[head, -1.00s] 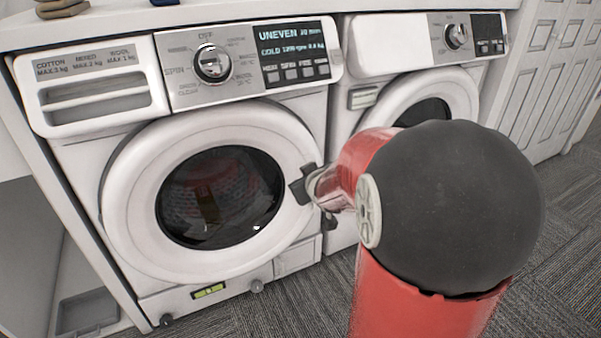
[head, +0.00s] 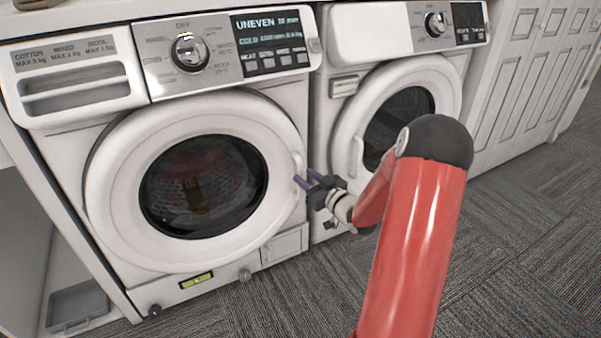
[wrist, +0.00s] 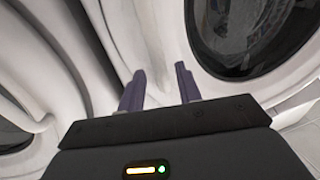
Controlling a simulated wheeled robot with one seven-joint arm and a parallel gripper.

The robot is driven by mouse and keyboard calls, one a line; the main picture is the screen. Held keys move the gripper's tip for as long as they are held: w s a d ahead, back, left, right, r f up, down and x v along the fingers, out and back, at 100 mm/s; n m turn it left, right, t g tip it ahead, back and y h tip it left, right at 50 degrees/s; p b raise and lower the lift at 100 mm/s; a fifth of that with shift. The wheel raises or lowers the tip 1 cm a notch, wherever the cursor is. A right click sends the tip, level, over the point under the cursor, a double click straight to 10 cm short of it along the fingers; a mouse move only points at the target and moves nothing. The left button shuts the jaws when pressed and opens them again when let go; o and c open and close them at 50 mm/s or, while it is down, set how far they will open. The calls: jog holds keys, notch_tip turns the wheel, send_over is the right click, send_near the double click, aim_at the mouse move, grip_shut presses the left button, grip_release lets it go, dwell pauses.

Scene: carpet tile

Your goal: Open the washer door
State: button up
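The left washer has a round white door (head: 112,205) with dark glass, and it is shut. A small pale handle (head: 298,164) shows at the right edge of this door. The right washer's round door (head: 445,88) is also shut and has a pale handle (head: 357,156) on its left side. My gripper (head: 308,181) is beside the left door's right edge, just below its handle. Its two purple fingers are apart with nothing between them, as the wrist view (wrist: 160,88) also shows. I cannot tell whether a fingertip touches the door.
The control panel (head: 222,48) and detergent drawer (head: 75,88) sit above the left door. A white panelled cabinet (head: 535,80) stands at the right. Grey carpet (head: 500,260) in front of the machines is clear. A grey tray (head: 76,306) lies at the lower left.

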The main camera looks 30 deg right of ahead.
aim_at(300, 193)
jog(key=shift+x, duration=1.8)
grip_shut()
